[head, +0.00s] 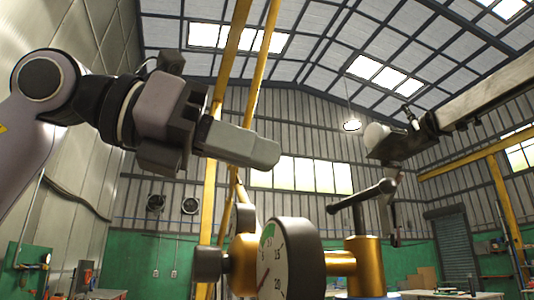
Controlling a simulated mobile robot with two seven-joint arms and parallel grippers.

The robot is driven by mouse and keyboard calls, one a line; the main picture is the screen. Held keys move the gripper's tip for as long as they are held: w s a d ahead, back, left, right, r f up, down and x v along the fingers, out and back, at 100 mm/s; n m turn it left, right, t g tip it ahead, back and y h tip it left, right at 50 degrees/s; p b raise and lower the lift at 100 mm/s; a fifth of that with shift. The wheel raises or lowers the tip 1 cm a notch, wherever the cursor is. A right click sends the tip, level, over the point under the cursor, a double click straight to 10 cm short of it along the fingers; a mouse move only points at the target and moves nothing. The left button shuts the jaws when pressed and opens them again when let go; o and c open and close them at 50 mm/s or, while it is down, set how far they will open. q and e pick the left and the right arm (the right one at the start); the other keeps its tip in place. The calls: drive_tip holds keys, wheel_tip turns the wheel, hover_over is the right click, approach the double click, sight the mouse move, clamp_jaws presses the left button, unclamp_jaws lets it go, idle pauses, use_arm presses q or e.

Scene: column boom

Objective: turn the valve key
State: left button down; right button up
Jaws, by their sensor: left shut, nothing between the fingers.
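The valve key (362,197) is a dark T-shaped handle with a slanted crossbar and a short stem. It stands upright on a brass valve body (365,265) right of the lower middle. My left gripper (268,152) comes in from the left, pointing right. Its grey fingers are shut and empty. In the picture it is above and left of the valve key, with a visible gap between them. My right gripper is not in view.
A round pressure gauge (285,258) on brass piping is left of the valve body, below my left gripper. Yellow posts (225,90) rise behind the gripper.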

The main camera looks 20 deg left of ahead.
sight(373, 190)
use_arm(q)
drive_tip(key=p+x, duration=0.2)
drive_tip(key=x, duration=0.9)
drive_tip(key=shift+w+d, duration=0.1)
drive_tip(key=shift+d, duration=0.1)
drive_tip(key=shift+d+f, duration=0.1)
drive_tip(key=shift+d+n+t+y+b, duration=0.1)
drive_tip(key=shift+n+t+y+b, duration=0.2)
drive_tip(key=shift+n+t+b, duration=0.15)
